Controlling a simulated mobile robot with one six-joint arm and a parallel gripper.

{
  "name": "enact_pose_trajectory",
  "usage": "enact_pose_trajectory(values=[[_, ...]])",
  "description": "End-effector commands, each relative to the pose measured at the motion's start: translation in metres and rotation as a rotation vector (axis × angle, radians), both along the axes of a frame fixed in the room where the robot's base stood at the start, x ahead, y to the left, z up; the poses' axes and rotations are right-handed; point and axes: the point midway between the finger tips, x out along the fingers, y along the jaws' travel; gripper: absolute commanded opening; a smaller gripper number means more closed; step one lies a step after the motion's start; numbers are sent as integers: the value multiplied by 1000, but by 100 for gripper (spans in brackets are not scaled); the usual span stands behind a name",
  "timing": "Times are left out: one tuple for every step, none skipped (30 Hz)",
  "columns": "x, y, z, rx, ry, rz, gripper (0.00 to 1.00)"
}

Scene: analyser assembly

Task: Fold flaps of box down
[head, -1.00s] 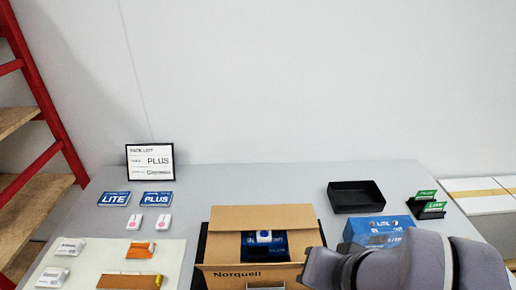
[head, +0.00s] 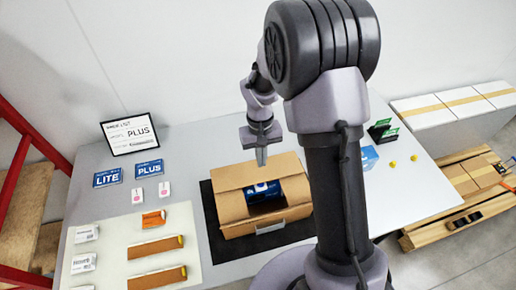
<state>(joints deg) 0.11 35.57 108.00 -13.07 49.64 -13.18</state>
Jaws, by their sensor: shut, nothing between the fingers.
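The open brown cardboard box (head: 236,224) stands on a black mat (head: 211,222) in the middle of the table. A dark blue item (head: 263,193) shows inside its opening. A wide flap (head: 240,176) lies along the far side of the opening. Another brown panel shows at the left; I cannot tell exactly how each flap is angled. My gripper (head: 261,157) points down just above the far edge of the box, fingers shut and empty. I cannot tell whether its tips touch the flap.
A pale mat (head: 150,258) with orange and white packets lies left. LITE (head: 107,178) and PLUS (head: 149,168) cards and a framed pack list (head: 130,134) stand behind it. A blue carton (head: 369,157) and green cards (head: 384,131) are right of my arm.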

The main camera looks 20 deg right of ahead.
Motion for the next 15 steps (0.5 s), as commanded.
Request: enact_pose_trajectory(values=[[-2,0,-13,0,4,0,0],[-3,0,-20,0,4,0,0],[-4,0,-29,0,4,-1,0],[-5,0,-35,0,4,-1,0],[-5,0,-41,0,3,-1,0],[-6,0,-49,0,4,-1,0],[-7,0,-54,0,3,0,0],[-7,0,-59,0,3,-1,0],[-8,0,-65,0,2,-1,0],[-8,0,-69,0,2,-2,0],[-8,0,-72,0,1,-2,0],[-9,0,-76,0,1,-2,0],[-9,0,-78,0,1,-2,0],[-9,0,-80,0,1,-2,0],[-9,0,-81,0,1,-2,0]])
